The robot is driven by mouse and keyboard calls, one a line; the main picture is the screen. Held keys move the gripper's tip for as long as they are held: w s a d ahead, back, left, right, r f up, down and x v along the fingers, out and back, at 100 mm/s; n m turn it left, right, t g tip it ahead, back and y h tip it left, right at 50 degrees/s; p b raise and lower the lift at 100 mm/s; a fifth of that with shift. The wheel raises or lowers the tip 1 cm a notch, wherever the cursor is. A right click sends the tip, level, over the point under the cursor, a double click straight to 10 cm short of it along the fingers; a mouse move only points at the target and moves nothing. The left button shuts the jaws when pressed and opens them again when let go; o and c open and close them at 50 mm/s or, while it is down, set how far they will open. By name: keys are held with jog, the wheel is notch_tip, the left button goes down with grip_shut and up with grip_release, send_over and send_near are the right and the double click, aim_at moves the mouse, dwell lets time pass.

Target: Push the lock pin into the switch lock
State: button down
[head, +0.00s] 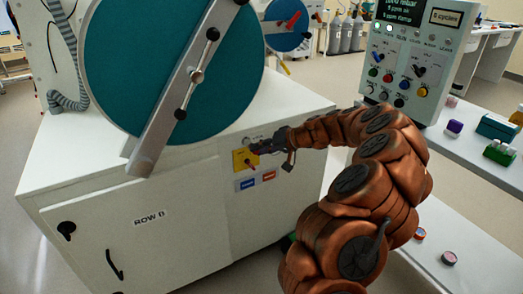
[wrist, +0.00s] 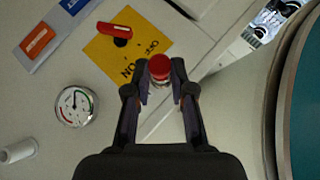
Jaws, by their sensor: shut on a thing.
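The lock pin (wrist: 159,66) has a round red head and sits between the fingertips of my gripper (wrist: 160,80), which is shut on it. Its far end is hidden behind the head. The switch lock is a yellow plate (wrist: 108,62) with dark lettering and a red handle (wrist: 114,29) on a dark hub. In the wrist view, the pin appears over the plate's lower right edge; I cannot tell whether it touches. In the head view, my gripper (head: 262,149) is just right of the yellow plate (head: 241,162) on the cabinet front.
An orange label (wrist: 37,42), a blue label (wrist: 74,4) and a round gauge (wrist: 76,104) are on the same panel. A large teal disc door (head: 150,70) with a metal bar stands above the cabinet (head: 190,215). A side bench with small coloured items (head: 455,127) is at the right.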

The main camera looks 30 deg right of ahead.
jog(key=shift+w, duration=0.25)
jog(key=c, duration=0.9)
grip_release()
jog(key=v, duration=1.2)
jog(key=shift+d, duration=0.1)
jog(key=shift+f, duration=0.1)
